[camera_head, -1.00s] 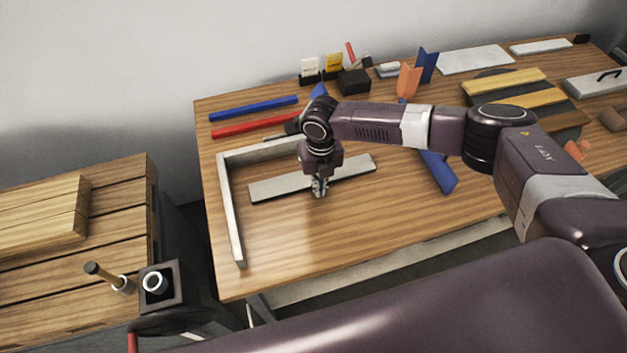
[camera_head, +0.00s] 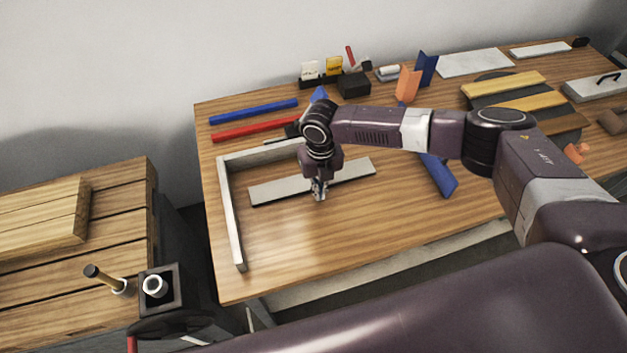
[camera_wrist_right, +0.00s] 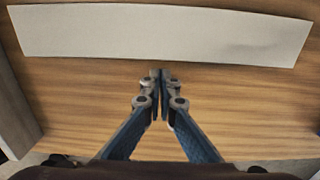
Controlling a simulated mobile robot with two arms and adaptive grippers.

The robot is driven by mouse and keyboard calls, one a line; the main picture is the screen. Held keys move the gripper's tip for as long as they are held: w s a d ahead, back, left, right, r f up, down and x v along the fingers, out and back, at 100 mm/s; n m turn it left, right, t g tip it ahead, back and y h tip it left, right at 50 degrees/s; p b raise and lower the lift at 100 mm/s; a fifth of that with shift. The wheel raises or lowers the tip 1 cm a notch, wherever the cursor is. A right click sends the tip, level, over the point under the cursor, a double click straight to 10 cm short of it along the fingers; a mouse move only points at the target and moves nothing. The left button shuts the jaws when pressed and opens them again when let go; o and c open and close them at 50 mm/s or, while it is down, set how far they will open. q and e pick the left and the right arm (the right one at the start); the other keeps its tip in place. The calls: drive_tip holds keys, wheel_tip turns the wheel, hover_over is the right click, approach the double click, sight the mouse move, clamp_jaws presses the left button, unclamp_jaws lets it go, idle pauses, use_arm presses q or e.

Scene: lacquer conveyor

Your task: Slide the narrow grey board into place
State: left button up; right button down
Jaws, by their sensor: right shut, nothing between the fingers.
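The narrow grey board (camera_head: 280,189) lies flat on the wooden table inside the corner of an L-shaped light frame (camera_head: 230,205), apart from both of its sides. My right gripper (camera_head: 319,197) is shut and empty, pointing down at the board's near long edge. My right arm hides part of the board's middle and part of the frame's back side. In the right wrist view the board (camera_wrist_right: 160,33) spans the top, and the closed fingertips (camera_wrist_right: 161,73) are just short of its edge. I cannot tell whether they touch the table. My left gripper is not in view.
A blue bar (camera_head: 253,110) and a red bar (camera_head: 255,129) lie behind the frame. A blue angled piece (camera_head: 438,175) lies right of the board. The table's front middle is clear. A wooden side table (camera_head: 60,290) stands at left.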

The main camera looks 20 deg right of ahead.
idle(0.3)
drive_tip(key=shift+w+a+f+b, duration=0.1)
drive_tip(key=shift+w+b, duration=1.7)
drive_tip(key=shift+w, duration=0.3)
drive_tip(key=shift+w+b, duration=2.1)
drive_tip(key=shift+s+r+p, duration=0.2)
drive_tip(key=shift+s+p, duration=0.8)
drive_tip(key=shift+p, duration=0.4)
wheel_tip(320, 180, up, 6)
drive_tip(key=p, duration=0.5)
drive_tip(key=shift+f, duration=0.1)
